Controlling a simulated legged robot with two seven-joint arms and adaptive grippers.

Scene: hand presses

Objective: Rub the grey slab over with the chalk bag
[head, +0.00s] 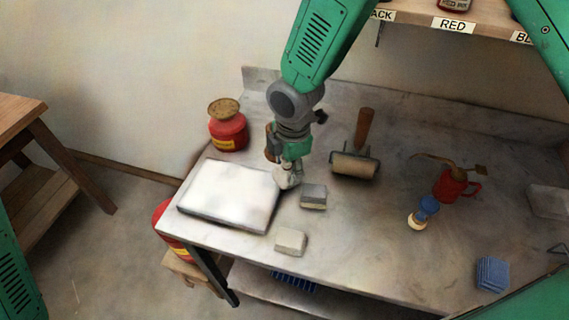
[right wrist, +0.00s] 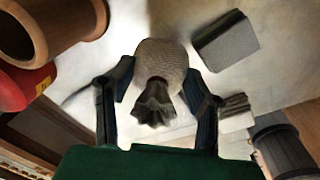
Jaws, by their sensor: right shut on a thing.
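The slab (head: 230,193) lies flat at the left end of the metal bench. Its top looks mostly white, with grey edges. The chalk bag (head: 289,181) is a small pale cloth bag, beside the slab's right edge. My right gripper (head: 288,166) is shut on it from above. In the right wrist view the bag (right wrist: 162,65) sits between both fingers, its dark gathered neck toward my palm. I cannot tell whether the bag touches the slab or the bench. My left gripper is not in view.
A grey block (head: 313,196) and a pale block (head: 291,241) stand just right of the slab. A red can (head: 228,128) is behind it. A roller (head: 357,160), a red mug (head: 455,184), a blue-topped bottle (head: 424,212) and a blue sponge (head: 492,274) lie farther right.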

